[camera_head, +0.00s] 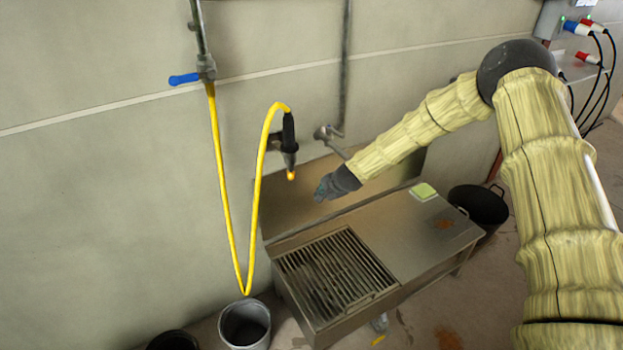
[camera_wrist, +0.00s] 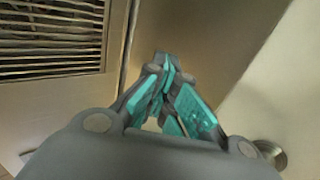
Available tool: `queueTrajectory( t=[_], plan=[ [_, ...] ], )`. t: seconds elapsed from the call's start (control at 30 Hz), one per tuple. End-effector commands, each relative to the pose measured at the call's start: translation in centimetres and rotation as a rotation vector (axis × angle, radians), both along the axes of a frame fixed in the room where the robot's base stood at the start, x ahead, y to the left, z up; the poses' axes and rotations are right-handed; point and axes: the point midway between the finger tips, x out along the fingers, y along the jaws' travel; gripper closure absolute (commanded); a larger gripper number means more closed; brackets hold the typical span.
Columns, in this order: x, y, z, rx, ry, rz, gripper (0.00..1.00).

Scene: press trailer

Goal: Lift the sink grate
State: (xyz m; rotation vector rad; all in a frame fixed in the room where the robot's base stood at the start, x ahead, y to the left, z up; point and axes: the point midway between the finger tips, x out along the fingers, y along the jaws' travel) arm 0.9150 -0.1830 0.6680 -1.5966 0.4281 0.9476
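The sink grate (camera_head: 338,272) is a dark metal grid of parallel bars. It lies flat in the left part of the steel sink unit (camera_head: 408,240), with a small handle at its front edge. The grate also shows at the upper left of the wrist view (camera_wrist: 50,42). My gripper (camera_head: 322,192) is above the back of the sink unit, behind the grate and apart from it. In the wrist view my gripper (camera_wrist: 167,72) has its teal-padded fingers drawn together at the tips, with nothing seen between them.
A yellow hose (camera_head: 222,180) with a black nozzle hangs on the wall left of my arm. A tap (camera_head: 328,132) is mounted on the wall behind the sink. A green sponge (camera_head: 423,191) lies on the counter. Buckets (camera_head: 245,325) stand at the left, and a black pot (camera_head: 480,203) stands at the right.

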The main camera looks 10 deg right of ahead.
Motion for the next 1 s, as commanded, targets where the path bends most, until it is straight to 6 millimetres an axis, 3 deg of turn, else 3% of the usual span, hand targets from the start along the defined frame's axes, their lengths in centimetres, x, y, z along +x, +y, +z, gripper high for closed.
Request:
queueTrajectory(
  t=[1.0],
  plan=[
    [6.8, 2.5, 0.8, -0.001, -0.001, 0.000, 1.00]
  ],
)
